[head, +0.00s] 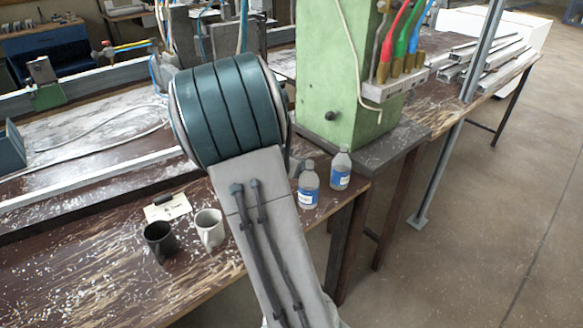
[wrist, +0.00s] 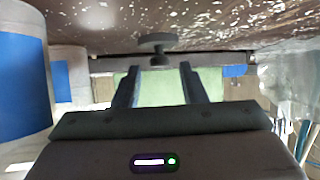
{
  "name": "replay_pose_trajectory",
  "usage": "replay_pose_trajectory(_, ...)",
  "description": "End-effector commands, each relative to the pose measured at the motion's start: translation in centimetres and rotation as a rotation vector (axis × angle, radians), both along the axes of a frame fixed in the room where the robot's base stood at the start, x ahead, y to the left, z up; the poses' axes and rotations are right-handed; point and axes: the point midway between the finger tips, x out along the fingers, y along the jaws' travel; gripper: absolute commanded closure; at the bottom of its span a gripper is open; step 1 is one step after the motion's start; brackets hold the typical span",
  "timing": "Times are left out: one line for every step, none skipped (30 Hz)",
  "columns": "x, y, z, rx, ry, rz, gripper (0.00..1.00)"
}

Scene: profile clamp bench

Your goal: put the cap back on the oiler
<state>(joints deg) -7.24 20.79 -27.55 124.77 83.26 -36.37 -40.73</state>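In the wrist view, which looks upside down, a small dark grey piece (wrist: 155,48) with a round disc and a knob stands on the speckled bench top. It looks like a cap, but I cannot be sure. My gripper (wrist: 158,72) is open, with its two dark fingers apart and nothing visible between them. The piece shows just beyond the fingertips, about midway between them. I cannot pick out the oiler for certain. In the head view my arm hides the gripper, the small piece and part of the bench.
Two blue-labelled bottles (head: 308,185) (head: 340,168) stand near the bench edge; blue-labelled containers (wrist: 22,85) fill the left of the wrist view. A black mug (head: 160,241), a white mug (head: 210,228) and a notepad (head: 168,207) are left of my arm. A green column (head: 335,90) stands behind.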

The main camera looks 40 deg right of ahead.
Motion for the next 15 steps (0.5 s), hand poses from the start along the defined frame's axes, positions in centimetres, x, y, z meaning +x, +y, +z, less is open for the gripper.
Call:
replay_pose_trajectory(0.1, -0.4, -0.5, -0.001, -0.001, -0.002, 0.62)
replay_pose_trajectory(0.2, -0.6, -0.4, -0.001, 0.001, -0.002, 0.62)
replay_pose_trajectory(0.3, -0.9, -0.6, -0.001, 0.002, -0.001, 0.62)
replay_pose_trajectory(0.3, -1.1, -0.7, -0.001, 0.002, -0.001, 0.62)
replay_pose_trajectory(0.4, -1.3, -0.8, -0.001, 0.002, -0.001, 0.62)
replay_pose_trajectory(0.5, -1.5, -1.0, 0.0, 0.001, -0.002, 0.62)
replay_pose_trajectory(0.5, -1.8, -1.1, -0.001, 0.001, -0.003, 0.62)
replay_pose_trajectory(0.6, -1.9, -1.2, -0.001, 0.001, -0.002, 0.62)
replay_pose_trajectory(0.7, -2.2, -1.3, 0.0, 0.001, -0.002, 0.62)
replay_pose_trajectory(0.8, -2.3, -1.4, 0.0, 0.001, -0.002, 0.62)
replay_pose_trajectory(0.8, -2.5, -1.5, 0.0, 0.0, -0.001, 0.62)
replay_pose_trajectory(0.9, -2.7, -1.7, 0.0, 0.0, -0.001, 0.62)
replay_pose_trajectory(0.9, -2.8, -1.7, 0.0, 0.0, -0.001, 0.62)
replay_pose_trajectory(1.0, -2.9, -1.8, 0.0, 0.0, -0.001, 0.62)
replay_pose_trajectory(1.0, -3.1, -1.9, 0.0, 0.001, -0.002, 0.62)
